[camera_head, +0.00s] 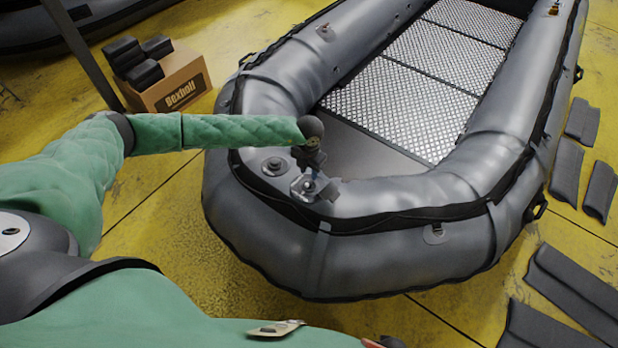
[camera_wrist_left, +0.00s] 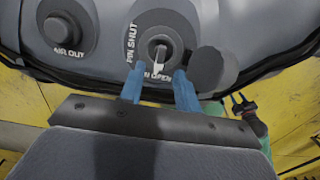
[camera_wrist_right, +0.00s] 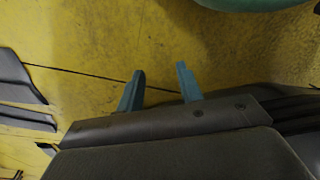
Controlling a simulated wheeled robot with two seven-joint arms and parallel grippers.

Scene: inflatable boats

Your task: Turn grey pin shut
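The grey pin (camera_wrist_left: 159,56) sits in the middle of a round valve whose ring reads "PIN SHUT" and "PIN OPEN". Its pale end points down toward the "PIN OPEN" label. The valve (camera_head: 308,187) is on the bow tube of the grey inflatable boat (camera_head: 262,222). My left gripper (camera_wrist_left: 159,79) is open, its two blue fingers apart at the near edge of the valve, one on each side of the pin; contact cannot be told. My right gripper (camera_wrist_right: 160,84) is open and empty above the yellow floor.
A dark round cap (camera_wrist_left: 214,70) is beside the valve, close to one left finger. An "AIR OUT" valve (camera_wrist_left: 67,28) is to its left. A cardboard box (camera_head: 178,84) with dark blocks stands behind left. Dark pads (camera_head: 566,168) lie on the floor at right.

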